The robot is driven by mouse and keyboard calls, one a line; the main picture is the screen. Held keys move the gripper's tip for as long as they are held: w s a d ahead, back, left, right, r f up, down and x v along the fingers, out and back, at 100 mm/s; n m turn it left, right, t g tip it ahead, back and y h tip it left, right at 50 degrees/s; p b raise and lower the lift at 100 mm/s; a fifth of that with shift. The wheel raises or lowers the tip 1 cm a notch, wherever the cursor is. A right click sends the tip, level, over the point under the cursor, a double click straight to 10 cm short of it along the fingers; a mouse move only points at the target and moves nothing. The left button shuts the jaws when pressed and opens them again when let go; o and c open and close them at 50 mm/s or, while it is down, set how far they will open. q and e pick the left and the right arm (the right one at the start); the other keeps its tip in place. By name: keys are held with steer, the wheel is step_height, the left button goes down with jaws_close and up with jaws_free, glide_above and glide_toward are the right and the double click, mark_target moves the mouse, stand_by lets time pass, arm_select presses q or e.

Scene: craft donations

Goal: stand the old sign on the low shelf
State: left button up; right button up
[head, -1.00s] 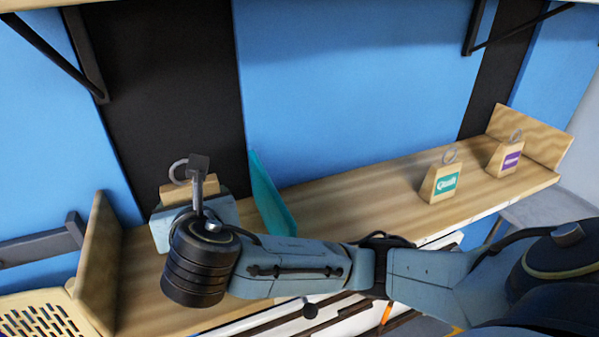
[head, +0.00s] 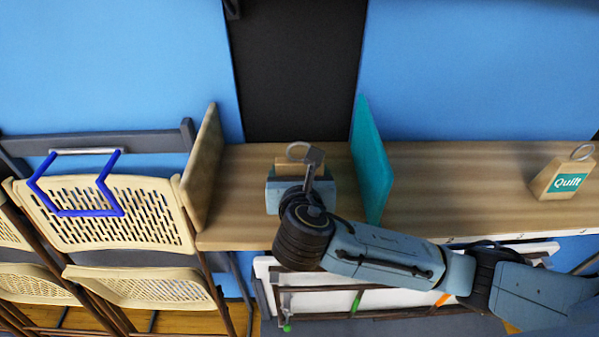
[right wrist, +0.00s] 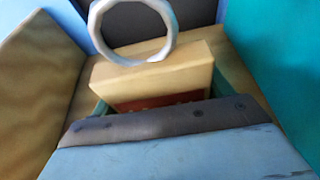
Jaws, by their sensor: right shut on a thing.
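A wooden sign (head: 290,166) with a metal ring on top is in my right gripper (head: 298,184). The right wrist view shows the sign (right wrist: 150,75) close up, with a red label mostly hidden by the gripper. My right gripper is shut on it, over the left bay of the low shelf (head: 460,180). The bay lies between a wooden end panel (head: 202,170) and a teal divider (head: 370,165). The sign's lower part is hidden, so I cannot tell whether it touches the shelf. My left gripper is not in view.
A sign reading "Quilt" (head: 562,180) stands on the shelf right of the divider, with bare shelf between. Cream folding chairs (head: 110,235) stand at the left, with a blue handle (head: 75,212) before one. A white board (head: 330,285) is below the shelf.

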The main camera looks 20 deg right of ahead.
steer(key=o, duration=1.1)
steer(key=shift+f, duration=0.1)
steer(key=shift+c, duration=0.2)
steer(key=shift+r, duration=0.2)
steer(key=v, duration=1.2)
steer(key=shift+f, duration=0.1)
